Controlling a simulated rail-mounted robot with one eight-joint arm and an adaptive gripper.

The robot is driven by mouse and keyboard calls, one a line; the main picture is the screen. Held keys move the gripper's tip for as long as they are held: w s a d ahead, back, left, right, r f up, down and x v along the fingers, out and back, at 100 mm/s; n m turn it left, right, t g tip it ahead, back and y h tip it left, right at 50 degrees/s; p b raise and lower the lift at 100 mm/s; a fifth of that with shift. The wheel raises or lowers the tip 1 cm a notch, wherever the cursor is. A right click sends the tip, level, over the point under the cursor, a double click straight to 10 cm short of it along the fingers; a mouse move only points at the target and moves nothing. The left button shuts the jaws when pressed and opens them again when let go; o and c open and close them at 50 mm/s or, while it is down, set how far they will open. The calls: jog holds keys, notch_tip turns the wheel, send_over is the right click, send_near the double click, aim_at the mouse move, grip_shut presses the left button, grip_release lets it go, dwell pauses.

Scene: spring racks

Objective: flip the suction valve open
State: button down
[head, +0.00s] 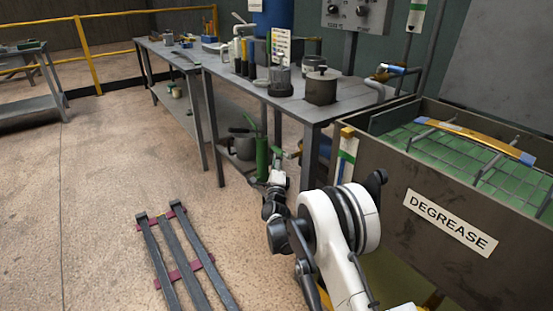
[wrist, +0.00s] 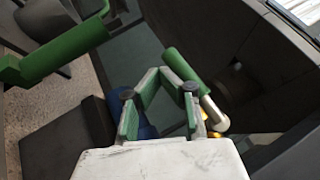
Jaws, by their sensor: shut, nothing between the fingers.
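My gripper (wrist: 163,76) is shut and empty, with its fingertips together in the wrist view. Just right of the fingertips is a green-sleeved handle (wrist: 181,68). A silver rounded end (wrist: 216,119) and a brass-coloured part (wrist: 213,135) show beyond my right finger. This looks like the suction valve's lever, but I cannot tell for sure. Whether the fingers touch the handle is unclear. Another thick green bar (wrist: 55,55) lies at the upper left. In the head view my gripper (head: 278,160) is low beside the bench, near an upright green cylinder (head: 262,157).
A grey bench (head: 300,103) with pots and bottles stands above and behind my gripper. The degrease tank (head: 400,190) stands close on the right. Dark rails on red crosspieces (head: 187,262) lie on the floor at left. The open floor is farther left.

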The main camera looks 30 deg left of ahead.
jog(key=s+a+f, duration=0.2)
jog(key=s+f, duration=0.3)
jog(key=f, duration=0.3)
jog(key=shift+a+f, duration=0.15)
jog(key=shift+a, duration=0.05)
dwell(0.3)
